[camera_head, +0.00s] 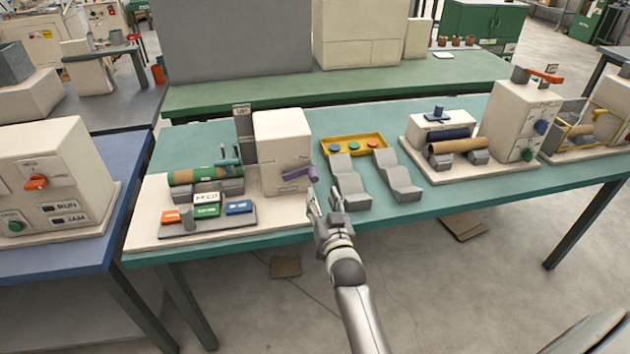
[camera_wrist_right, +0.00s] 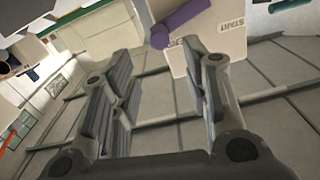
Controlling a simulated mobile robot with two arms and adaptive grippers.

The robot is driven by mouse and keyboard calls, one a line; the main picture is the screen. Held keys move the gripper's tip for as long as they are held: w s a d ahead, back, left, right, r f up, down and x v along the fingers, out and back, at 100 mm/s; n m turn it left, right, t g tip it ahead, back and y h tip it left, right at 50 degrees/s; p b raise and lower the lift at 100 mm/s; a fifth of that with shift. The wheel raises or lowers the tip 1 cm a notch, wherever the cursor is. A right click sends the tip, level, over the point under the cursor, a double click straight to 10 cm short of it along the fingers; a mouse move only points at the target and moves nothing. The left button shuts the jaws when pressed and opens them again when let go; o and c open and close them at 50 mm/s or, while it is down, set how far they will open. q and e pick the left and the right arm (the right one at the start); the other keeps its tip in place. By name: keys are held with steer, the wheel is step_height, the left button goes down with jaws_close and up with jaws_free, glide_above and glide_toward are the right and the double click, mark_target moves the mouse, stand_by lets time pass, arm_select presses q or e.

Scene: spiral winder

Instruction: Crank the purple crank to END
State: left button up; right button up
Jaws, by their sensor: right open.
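The purple crank (camera_head: 300,173) sticks out from the front of a cream winder box (camera_head: 280,140) on the teal table. In the right wrist view the crank (camera_wrist_right: 182,22) shows as a purple bar at the top, beside a cream panel (camera_wrist_right: 225,45) marked START. My left gripper is not in view.
Left of the box lie a green and brown roll (camera_head: 205,175) and a button panel (camera_head: 205,222). Right of my gripper stand grey curved rests (camera_head: 350,185) and a yellow tray (camera_head: 375,140). Another machine (camera_head: 520,115) stands farther right. The table's front edge (camera_head: 440,212) is near my wrist.

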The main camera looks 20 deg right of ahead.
mark_target(315, 180)
steer(key=b+x, duration=0.1)
steer(key=x, duration=0.1)
steer(key=b+x, duration=0.2)
steer(key=x, duration=0.1)
steer(key=b+x, duration=0.1)
steer(key=x, duration=0.1)
steer(key=shift+w+f, duration=0.15)
steer(key=shift+f, duration=0.1)
steer(key=shift+b+x, duration=0.55)
steer(key=shift+x, duration=0.25)
steer(key=shift+r, duration=0.2)
jaws_close()
